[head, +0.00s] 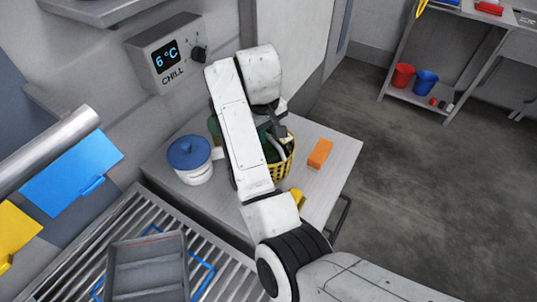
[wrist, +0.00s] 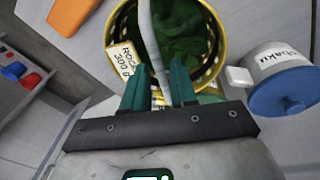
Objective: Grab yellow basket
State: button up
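The yellow basket (head: 287,167) stands on the grey side table, mostly hidden behind my arm in the head view. In the wrist view, the basket (wrist: 216,75) is seen from above, with dark green leaves inside and a cream tag reading roughly "ROCK 300 g" (wrist: 122,60) at its rim. A pale grey handle (wrist: 150,35) arches over it. My gripper (wrist: 160,68) has its two teal fingers apart over the basket's near edge. The handle's lower part lies in line with the gap between them; I cannot tell whether either finger touches it.
A white pot with a blue lid (head: 189,155) stands left of the basket, and an orange block (head: 320,153) lies to its right. A grey tray (head: 148,268) sits on the slatted rack (head: 85,262).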

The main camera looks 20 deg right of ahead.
jog(key=shift+w+d+f, duration=0.1)
jog(key=shift+f, duration=0.9)
jog(key=shift+w+d+f, duration=0.1)
jog(key=shift+f, duration=0.85)
jog(key=shift+c, duration=0.3)
grip_shut()
jog(key=shift+r, duration=0.15)
